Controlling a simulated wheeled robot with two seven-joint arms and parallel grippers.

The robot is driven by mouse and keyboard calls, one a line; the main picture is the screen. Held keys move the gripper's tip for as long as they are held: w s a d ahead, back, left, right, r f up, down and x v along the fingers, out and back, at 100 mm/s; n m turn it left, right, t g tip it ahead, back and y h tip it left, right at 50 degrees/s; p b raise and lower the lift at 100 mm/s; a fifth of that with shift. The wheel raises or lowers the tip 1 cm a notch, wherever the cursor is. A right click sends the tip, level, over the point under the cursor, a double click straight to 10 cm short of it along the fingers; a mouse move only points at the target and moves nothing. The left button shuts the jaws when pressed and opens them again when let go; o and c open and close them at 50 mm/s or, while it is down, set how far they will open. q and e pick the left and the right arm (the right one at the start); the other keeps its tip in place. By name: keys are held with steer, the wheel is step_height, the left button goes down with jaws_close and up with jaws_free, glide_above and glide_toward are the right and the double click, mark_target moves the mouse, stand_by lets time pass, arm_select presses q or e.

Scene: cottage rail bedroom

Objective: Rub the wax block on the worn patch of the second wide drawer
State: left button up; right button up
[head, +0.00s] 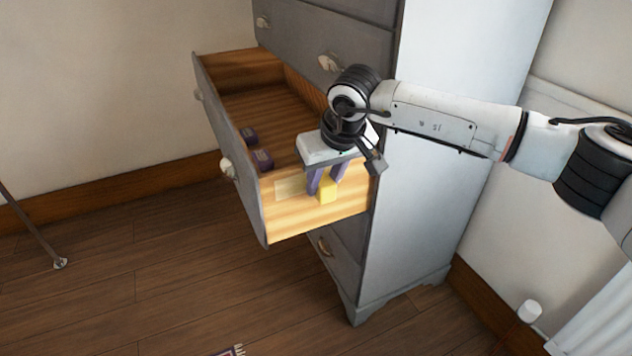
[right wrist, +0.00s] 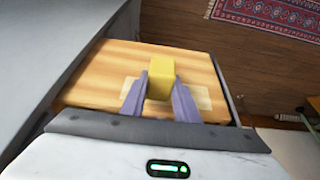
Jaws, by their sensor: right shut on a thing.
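The yellow wax block (head: 328,189) is held between the purple fingers of my right gripper (head: 325,180), beside the outer side wall of the pulled-out drawer (head: 300,222). The worn patch (head: 288,189) is a pale rectangle on that wall; in the head view the block is at its right end. In the right wrist view the block (right wrist: 160,78) is in front of the patch (right wrist: 201,98), which shows on both sides of it. I cannot tell whether the block touches the wood. My left gripper is not in view.
Two small dark purple items (head: 262,159) lie inside the open drawer. The grey dresser (head: 430,180) stands behind my right arm, with shut drawers above and below. Wooden floor (head: 130,290) is clear at the front left. A patterned rug (right wrist: 270,14) shows in the right wrist view.

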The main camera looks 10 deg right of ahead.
steer(key=shift+w+d+r+p, duration=0.15)
steer(key=shift+w+d, duration=0.15)
steer(key=shift+d, duration=0.6)
steer(key=shift+w+d+f+p, duration=0.1)
steer(key=shift+w+d, duration=0.2)
steer(key=shift+d, duration=0.65)
steer(key=shift+w+d+r+p, duration=0.15)
steer(key=shift+w+d, duration=0.15)
steer(key=shift+d, duration=0.6)
steer(key=shift+f, duration=0.15)
steer(key=shift+a, duration=0.15)
